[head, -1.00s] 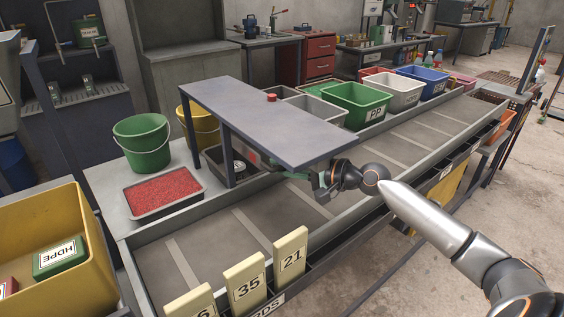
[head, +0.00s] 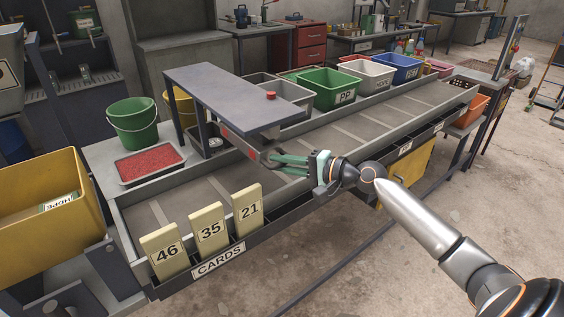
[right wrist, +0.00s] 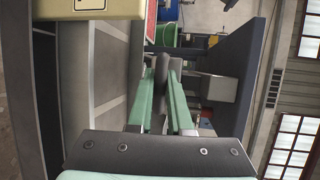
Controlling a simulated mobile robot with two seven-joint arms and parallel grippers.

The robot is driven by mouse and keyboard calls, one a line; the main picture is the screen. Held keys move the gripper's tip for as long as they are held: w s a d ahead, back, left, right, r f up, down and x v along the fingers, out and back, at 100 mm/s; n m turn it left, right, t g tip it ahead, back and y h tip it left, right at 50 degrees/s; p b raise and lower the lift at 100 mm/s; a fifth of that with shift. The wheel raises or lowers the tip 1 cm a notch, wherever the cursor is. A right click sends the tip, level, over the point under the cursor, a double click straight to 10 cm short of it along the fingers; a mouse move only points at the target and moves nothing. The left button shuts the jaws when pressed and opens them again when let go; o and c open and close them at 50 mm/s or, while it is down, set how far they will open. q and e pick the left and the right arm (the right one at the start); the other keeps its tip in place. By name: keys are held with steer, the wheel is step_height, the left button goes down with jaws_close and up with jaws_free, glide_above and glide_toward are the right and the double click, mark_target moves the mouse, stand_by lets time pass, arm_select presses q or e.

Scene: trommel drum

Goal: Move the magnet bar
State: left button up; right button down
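The magnet bar (head: 238,143) is a long grey bar with red marks, in front of the raised shelf's near edge and above the sorting trough. Its dark handle (right wrist: 162,72) stands between the green fingers of my right gripper (head: 272,160) in the right wrist view. The fingers close in on the handle from both sides, and I see no clear gap. The far end of the bar is partly hard to make out against the shelf and trough. My left gripper is not in view.
The raised shelf (head: 225,92) with a red knob stands behind the bar. Number cards (head: 210,230) stand along the trough's front edge. A red-filled tray (head: 150,164) and green bucket (head: 133,124) are at left; labelled bins (head: 335,90) line the back. The trough bed (head: 310,145) looks clear.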

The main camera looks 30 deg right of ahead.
steer(key=shift+s+a+f, duration=0.1)
steer(key=shift+f, duration=0.1)
stand_by(0.3)
steer(key=c, duration=1.2)
jaws_free()
steer(key=shift+s, duration=0.1)
steer(key=shift+o, duration=0.7)
steer(key=shift+s+r, duration=0.1)
steer(key=shift+o, duration=1.1)
steer(key=b+v, duration=0.1)
steer(key=v, duration=1.1)
steer(key=shift+d, duration=0.3)
steer(key=shift+s+r, duration=0.1)
